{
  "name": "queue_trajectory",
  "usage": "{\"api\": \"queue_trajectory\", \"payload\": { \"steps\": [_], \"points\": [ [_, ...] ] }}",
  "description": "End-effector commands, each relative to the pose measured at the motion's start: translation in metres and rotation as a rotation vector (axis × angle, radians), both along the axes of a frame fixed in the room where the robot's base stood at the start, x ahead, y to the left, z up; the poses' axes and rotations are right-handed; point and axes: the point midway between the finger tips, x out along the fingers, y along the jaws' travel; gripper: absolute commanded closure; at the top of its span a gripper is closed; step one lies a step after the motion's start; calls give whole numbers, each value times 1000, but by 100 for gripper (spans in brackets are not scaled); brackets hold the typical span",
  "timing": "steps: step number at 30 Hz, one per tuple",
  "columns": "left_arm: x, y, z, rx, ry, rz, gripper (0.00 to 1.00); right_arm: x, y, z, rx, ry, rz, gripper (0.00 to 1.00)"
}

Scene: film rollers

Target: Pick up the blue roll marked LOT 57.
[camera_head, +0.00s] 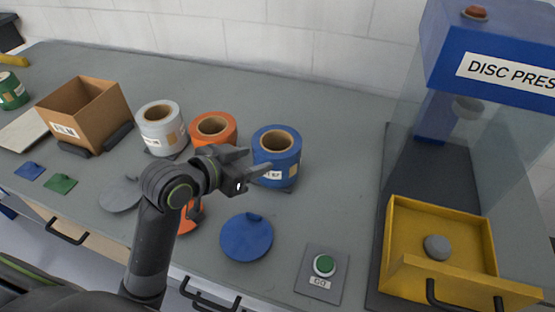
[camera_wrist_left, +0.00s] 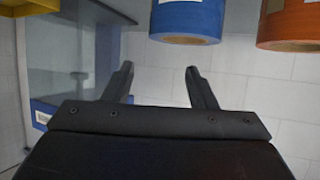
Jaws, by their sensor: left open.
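The blue roll (camera_head: 278,146) stands upright on the grey table, with a white label low on its front. A finger partly covers the label, and its text is too small to read surely. My left gripper (camera_head: 257,161) is open and empty, close in front of the blue roll at its left side. In the left wrist view the open fingers (camera_wrist_left: 160,68) have nothing between them. My right gripper is not in view.
An orange roll (camera_head: 228,128) and a white roll (camera_head: 160,132) stand left of the blue roll. A blue disc (camera_head: 246,240) lies in front. A green button (camera_head: 324,265) and the disc press (camera_head: 505,45) with its yellow tray (camera_head: 400,225) are right. A cardboard box (camera_head: 110,112) is left.

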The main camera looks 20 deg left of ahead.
Motion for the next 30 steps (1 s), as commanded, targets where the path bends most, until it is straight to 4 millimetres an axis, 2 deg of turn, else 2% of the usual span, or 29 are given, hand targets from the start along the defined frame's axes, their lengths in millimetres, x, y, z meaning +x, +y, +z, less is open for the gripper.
{"api": "queue_trajectory", "payload": {
  "steps": [3, 10, 20, 30],
  "points": [
    [20, -10, -9, -6, 1, -1, 48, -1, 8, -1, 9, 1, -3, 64],
    [53, -25, -26, -2, 1, -1, 48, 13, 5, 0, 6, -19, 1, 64],
    [71, -33, -38, -1, 1, 0, 48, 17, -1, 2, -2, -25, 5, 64],
    [102, -48, -59, 0, -1, 0, 48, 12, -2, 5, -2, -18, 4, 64]
  ]
}}
